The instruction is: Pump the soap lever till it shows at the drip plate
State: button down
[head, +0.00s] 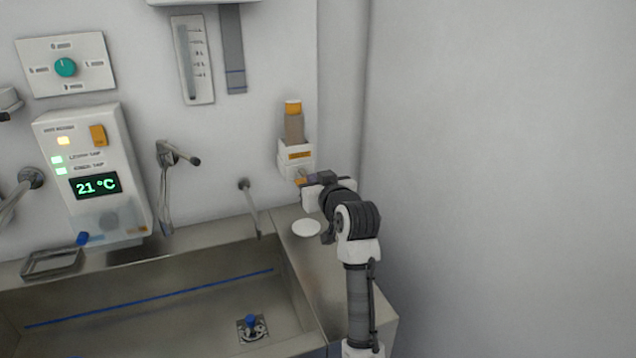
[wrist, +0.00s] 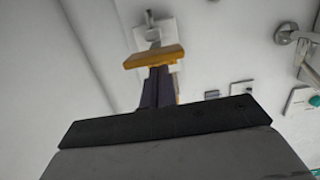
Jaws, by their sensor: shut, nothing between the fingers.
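The soap dispenser (head: 296,157) is a white wall unit with an orange label and an orange-capped bottle above it. Its orange lever (head: 300,181) is partly hidden by my gripper in the head view. The lever shows as an orange bar in the wrist view (wrist: 154,56). My gripper (wrist: 158,88) is shut and empty, its dark fingertips right at the lever; I cannot tell whether they touch it. In the head view my gripper (head: 308,184) is just in front of the dispenser's lower end. The round white drip plate (head: 306,228) lies on the counter below, with no soap visible on it.
A steel sink (head: 170,300) fills the lower left, with a spout (head: 249,205) left of the drip plate. A control panel showing 21 °C (head: 96,185) is on the wall at left. The wall at right is bare.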

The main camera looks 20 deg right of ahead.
jog(key=s+r+b, duration=0.1)
jog(key=s+b, duration=0.2)
jog(key=s, duration=0.7)
jog(key=shift+s+d+r+b, duration=0.2)
jog(key=shift+s+d+b, duration=0.05)
jog(key=shift+b, duration=0.05)
jog(key=shift+r, duration=0.1)
